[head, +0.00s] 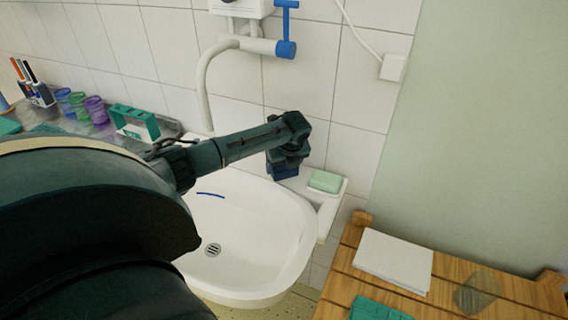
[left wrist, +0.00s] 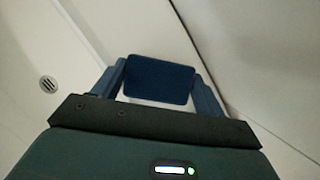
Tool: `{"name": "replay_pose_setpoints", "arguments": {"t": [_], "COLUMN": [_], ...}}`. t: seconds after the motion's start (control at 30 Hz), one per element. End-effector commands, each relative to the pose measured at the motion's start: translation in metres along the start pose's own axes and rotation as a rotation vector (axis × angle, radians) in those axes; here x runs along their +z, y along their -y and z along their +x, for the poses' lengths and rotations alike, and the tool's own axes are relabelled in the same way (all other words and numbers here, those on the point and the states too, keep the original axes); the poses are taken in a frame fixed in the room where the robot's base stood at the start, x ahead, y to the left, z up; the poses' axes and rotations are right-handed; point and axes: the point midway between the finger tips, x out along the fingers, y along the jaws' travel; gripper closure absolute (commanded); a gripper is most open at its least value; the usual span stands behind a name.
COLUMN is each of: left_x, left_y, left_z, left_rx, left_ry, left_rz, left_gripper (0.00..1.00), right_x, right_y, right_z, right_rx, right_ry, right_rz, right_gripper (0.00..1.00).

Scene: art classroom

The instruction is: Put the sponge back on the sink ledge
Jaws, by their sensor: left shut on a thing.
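My left gripper (head: 285,160) reaches over the back right of the white sink (head: 250,205). It is shut on a dark blue sponge (left wrist: 160,79), which sits between its two blue fingers in the left wrist view. In the head view the sponge (head: 284,173) shows just below the gripper, close to the white sink ledge (head: 330,198) by the wall. I cannot tell whether the sponge touches the ledge. My right gripper is not in view.
A pale green block (head: 325,181) lies on the ledge right of my gripper. A wooden table (head: 450,290) with white paper (head: 393,262) stands at the lower right. A white tap pipe (head: 204,88) rises behind the sink. Cups (head: 96,109) stand at the left.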

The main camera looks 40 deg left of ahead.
Motion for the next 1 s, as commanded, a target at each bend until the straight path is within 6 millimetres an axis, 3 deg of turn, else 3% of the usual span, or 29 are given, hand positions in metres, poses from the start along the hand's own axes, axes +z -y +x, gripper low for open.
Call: {"name": "replay_pose_setpoints", "arguments": {"t": [0.03, 0.07, 0.3, 0.67, 1.0], "left_x": [-0.001, -0.001, -0.001, 0.001, 0.001], "left_y": [0.000, 0.000, 0.000, 0.001, 0.001], "left_z": [0.002, 0.002, 0.002, -0.006, -0.073], "left_rx": [0.001, 0.001, 0.001, -0.002, -0.005], "left_ry": [0.000, 0.000, 0.000, 0.000, 0.002], "left_rz": [0.000, 0.000, 0.000, 0.000, 0.001], "left_gripper": [0.49, 0.27, 0.08, 0.06, 0.06], "right_x": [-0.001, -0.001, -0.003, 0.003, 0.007], "right_y": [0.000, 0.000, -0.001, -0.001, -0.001], "right_z": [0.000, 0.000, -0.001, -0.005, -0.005], "right_rx": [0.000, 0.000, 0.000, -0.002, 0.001], "right_ry": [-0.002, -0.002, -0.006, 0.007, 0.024], "right_rz": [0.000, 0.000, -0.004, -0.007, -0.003], "right_gripper": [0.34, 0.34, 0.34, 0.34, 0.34]}}
